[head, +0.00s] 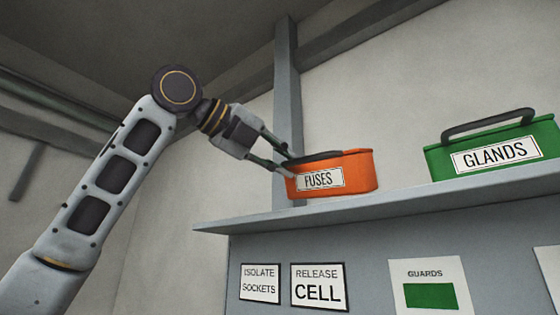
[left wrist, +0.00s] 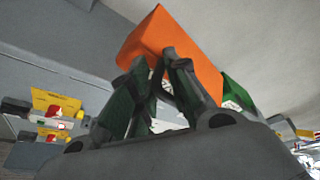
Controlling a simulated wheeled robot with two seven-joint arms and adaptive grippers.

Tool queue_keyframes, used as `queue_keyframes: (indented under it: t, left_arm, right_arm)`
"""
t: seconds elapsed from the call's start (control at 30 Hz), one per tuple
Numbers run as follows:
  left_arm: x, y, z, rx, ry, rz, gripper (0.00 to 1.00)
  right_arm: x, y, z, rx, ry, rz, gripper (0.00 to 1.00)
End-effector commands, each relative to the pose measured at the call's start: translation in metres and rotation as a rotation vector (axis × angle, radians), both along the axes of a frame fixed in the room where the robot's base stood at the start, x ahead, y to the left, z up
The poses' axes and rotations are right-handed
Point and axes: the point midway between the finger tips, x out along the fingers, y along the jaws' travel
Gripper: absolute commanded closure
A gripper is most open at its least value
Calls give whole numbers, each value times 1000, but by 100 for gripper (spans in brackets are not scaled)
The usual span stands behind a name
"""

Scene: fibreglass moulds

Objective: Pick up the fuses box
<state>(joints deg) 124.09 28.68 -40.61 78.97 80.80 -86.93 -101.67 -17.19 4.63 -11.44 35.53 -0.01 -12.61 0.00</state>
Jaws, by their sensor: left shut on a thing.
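The orange fuses box (head: 356,172) has a white "FUSES" label and a dark handle on top. It is at the left end of a grey shelf, its base close to the shelf top; I cannot tell whether it touches. My left gripper (head: 285,164) comes in from the left and is shut on the box's handle at its left end. In the left wrist view the orange box (left wrist: 172,48) is just beyond the fingers (left wrist: 165,72), which cover part of it. My right gripper is not in view.
A green box labelled "GLANDS" (head: 480,162) stands on the same shelf (head: 410,202) to the right, with a gap between. A grey post (head: 288,90) rises behind the fuses box. Signs hang below the shelf, including "RELEASE CELL" (head: 318,287).

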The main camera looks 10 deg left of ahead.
Motion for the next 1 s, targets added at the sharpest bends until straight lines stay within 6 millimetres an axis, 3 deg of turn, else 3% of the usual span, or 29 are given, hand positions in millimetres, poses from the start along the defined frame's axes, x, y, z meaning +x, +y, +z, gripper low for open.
queue_keyframes:
  t: [0.47, 0.5, 0.67, 1.0]
  left_arm:
    - [0, -4, 0, 1, 0, -1, 100]
    - [0, -4, 0, 1, 0, -1, 81]
    - [0, -4, 0, 0, 0, 0, 60]
    - [-1, -3, 1, -1, -1, -1, 58]
  right_arm:
    - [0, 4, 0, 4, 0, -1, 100]
    - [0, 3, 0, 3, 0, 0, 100]
    - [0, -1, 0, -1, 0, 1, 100]
    - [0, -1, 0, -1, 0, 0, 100]
